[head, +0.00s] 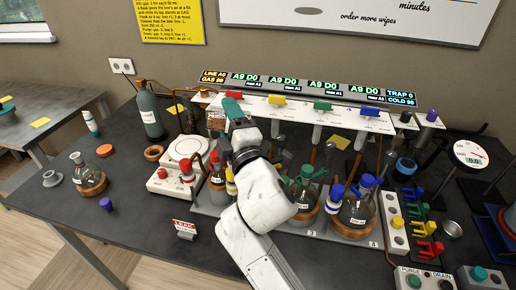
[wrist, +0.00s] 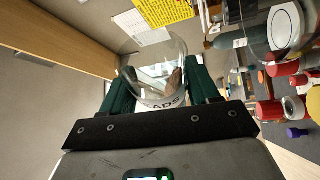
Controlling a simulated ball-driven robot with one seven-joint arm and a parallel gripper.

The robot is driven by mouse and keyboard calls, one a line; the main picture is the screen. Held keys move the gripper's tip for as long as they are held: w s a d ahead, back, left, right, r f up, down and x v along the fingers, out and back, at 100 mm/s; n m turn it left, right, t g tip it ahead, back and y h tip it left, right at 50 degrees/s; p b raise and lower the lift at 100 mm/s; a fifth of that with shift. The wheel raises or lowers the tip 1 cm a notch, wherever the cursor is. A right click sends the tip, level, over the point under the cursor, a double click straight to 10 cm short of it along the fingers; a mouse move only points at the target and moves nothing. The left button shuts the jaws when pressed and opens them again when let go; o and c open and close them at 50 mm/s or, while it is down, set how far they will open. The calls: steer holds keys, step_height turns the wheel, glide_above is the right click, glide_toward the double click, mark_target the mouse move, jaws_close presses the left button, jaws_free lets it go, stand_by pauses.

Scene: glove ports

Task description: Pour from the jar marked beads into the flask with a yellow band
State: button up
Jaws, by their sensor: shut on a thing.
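In the head view the jar (head: 215,121) is partly hidden by the fingers. A bit of yellow (head: 231,184) shows at the left edge of my arm, beside the red-marked flask (head: 217,182); it may belong to the yellow-banded flask, which my arm mostly hides.
A green-marked flask (head: 303,202) and a blue-marked flask (head: 356,212) stand right of my arm. A white hotplate (head: 180,170) and a grey-green bottle (head: 150,112) stand left. The valve panel (head: 330,112) spans the back.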

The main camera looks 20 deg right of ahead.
steer(key=shift+s+d+r+m+t+h+b, duration=0.1)
steer(key=shift+d+r+m+t+h+b, duration=0.15)
steer(key=shift+m+b, duration=0.8)
steer(key=shift+s+d+r+m+t+h+b, duration=0.15)
steer(key=shift+m+h+b, duration=0.25)
steer(key=shift+b, duration=1.2)
steer(key=shift+s+d+r+m+t+h+b, duration=0.1)
steer(key=shift+d+m+h+b, duration=0.1)
steer(key=shift+m+b, duration=0.55)
steer(key=shift+w+d+r+m+t+h+b, duration=0.1)
steer(key=shift+m+h+b, duration=0.25)
steer(key=shift+b, duration=0.65)
steer(key=shift+s+d+r+m+t+h+b, duration=0.1)
steer(key=shift+d+m+b, duration=0.05)
steer(key=shift+m+b, duration=0.65)
stand_by(2.8)
